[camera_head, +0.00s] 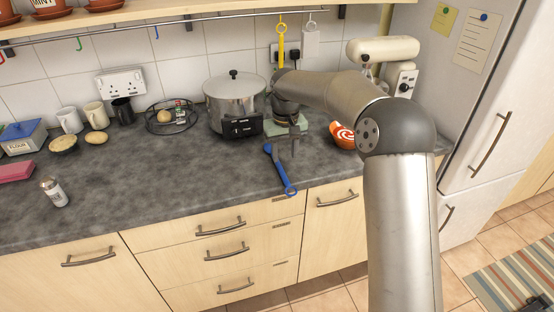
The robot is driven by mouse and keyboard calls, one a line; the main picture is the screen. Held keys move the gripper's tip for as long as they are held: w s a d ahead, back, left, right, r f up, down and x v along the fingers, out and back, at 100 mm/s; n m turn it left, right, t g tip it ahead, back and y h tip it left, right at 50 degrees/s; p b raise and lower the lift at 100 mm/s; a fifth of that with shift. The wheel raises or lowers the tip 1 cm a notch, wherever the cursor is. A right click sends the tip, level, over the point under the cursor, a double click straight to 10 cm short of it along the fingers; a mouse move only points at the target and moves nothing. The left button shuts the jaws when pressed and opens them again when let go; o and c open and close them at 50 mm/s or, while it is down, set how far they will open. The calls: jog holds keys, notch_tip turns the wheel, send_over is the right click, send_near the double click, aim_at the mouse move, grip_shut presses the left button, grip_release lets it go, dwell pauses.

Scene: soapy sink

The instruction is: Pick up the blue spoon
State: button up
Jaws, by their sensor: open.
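The blue spoon (280,172) lies on the dark grey countertop (190,180), close to its front edge. Its ring-shaped end (291,190) points toward the front edge and reaches the edge or slightly past it. Its other end points back toward the pot. My gripper (294,146) hangs over the counter just behind and right of the spoon's far end. It is open, with nothing seen between its fingers. The fingers are small and dark here, and I cannot tell their exact height above the counter.
A lidded steel pot (234,100) stands behind the spoon, left of my gripper. An orange bowl (342,135) sits to the right. A wire basket (171,118), mugs and a salt shaker (54,191) stand left. A yellow utensil (281,40) hangs above. The counter left of the spoon is clear.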

aim_at(285, 176)
notch_tip(285, 176, down, 8)
jog(key=shift+d+f+p, duration=0.1)
jog(key=shift+p, duration=0.85)
grip_shut()
